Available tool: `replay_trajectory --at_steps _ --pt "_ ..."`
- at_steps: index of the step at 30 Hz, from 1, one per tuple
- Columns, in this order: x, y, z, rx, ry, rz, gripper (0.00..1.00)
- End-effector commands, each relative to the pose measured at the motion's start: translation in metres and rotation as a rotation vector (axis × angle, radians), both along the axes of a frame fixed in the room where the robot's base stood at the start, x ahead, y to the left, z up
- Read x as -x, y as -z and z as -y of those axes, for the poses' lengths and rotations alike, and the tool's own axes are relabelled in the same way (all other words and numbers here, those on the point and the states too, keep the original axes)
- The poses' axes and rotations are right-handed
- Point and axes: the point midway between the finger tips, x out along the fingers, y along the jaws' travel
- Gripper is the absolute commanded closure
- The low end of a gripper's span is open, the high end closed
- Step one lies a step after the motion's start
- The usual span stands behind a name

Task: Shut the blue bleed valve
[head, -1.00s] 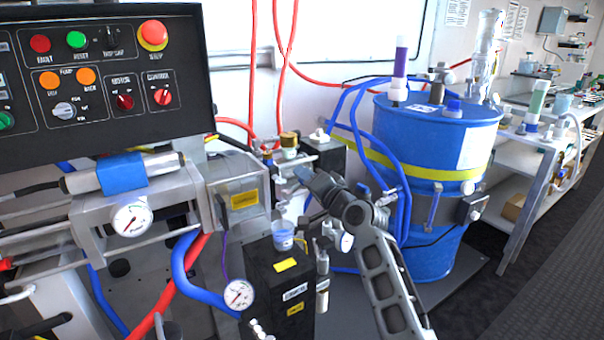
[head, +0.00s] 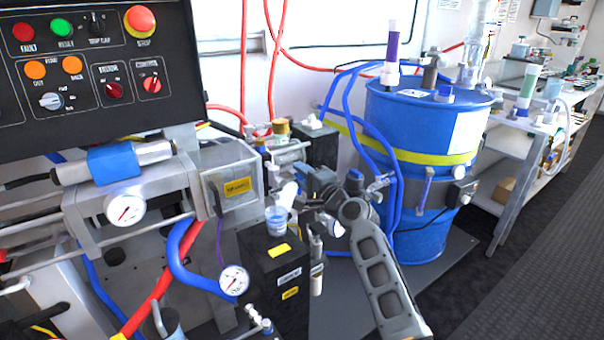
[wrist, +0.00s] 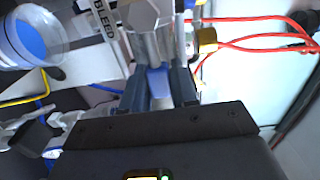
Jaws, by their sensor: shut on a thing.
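The blue bleed valve handle (wrist: 157,82) shows as a small blue piece between the two dark fingers of my gripper (wrist: 159,88) in the wrist view. The fingers are shut on it, one on each side. A white tag reading BLEED (wrist: 104,18) is at the upper left, beside a metal fitting (wrist: 150,38). In the head view my gripper (head: 303,192) is among the fittings right of the clear cup, and I cannot make out the handle there. The handle's exact angle is partly hidden by the fingers.
The clear cup with blue contents (head: 277,219) stands close to the left of my gripper, on a black block (head: 268,262); it also shows in the wrist view (wrist: 30,38). A blue drum (head: 420,125) with hoses is behind right. Red hoses (wrist: 250,18) run at the upper right.

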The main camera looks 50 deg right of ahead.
Motion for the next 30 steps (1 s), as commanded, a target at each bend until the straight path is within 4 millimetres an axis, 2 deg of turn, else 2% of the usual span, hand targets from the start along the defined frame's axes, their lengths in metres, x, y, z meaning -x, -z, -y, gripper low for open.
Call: replay_trajectory --at_steps 12,13,19,26,30 --pt "0.0009 0.0024 0.0009 -0.011 0.002 0.0 1.0" --pt "0.0009 0.0025 0.0009 -0.011 0.002 0.0 0.7" --pt "0.0006 0.0019 0.0005 -0.009 0.001 0.001 0.51" --pt "0.0008 0.0013 0.0001 -0.008 0.0 0.001 0.51" --pt "0.01 0.0017 -0.0024 -0.007 0.001 0.0 0.51"
